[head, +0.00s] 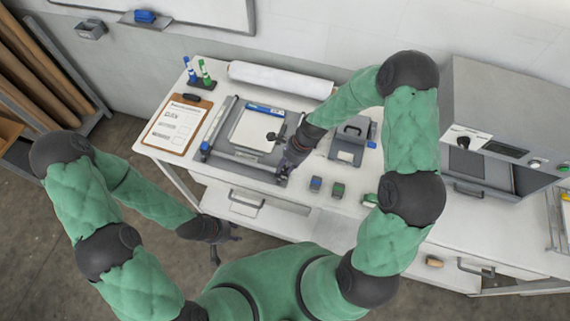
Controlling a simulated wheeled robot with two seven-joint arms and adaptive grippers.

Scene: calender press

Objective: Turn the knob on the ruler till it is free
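A flat frame with grey rails (213,133) lies on the white table and carries a white sheet (250,130). A blue-and-white strip, which looks like the ruler (264,109), lies across its far end. A small black knob (271,136) shows near the frame's right side; I cannot tell what it is fixed to. My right gripper (284,174) is low over the frame's right rail, just nearer than the knob and apart from it. Its fingers are dark and partly hidden, so their opening is unclear. My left gripper (226,248) is open and empty in front of the table.
A clipboard (176,124) lies left of the frame, with markers in a holder (202,82) behind. A white roll (281,79) lies at the back. A grey device (350,140), small blocks (316,184) and a large grey machine (490,128) stand to the right.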

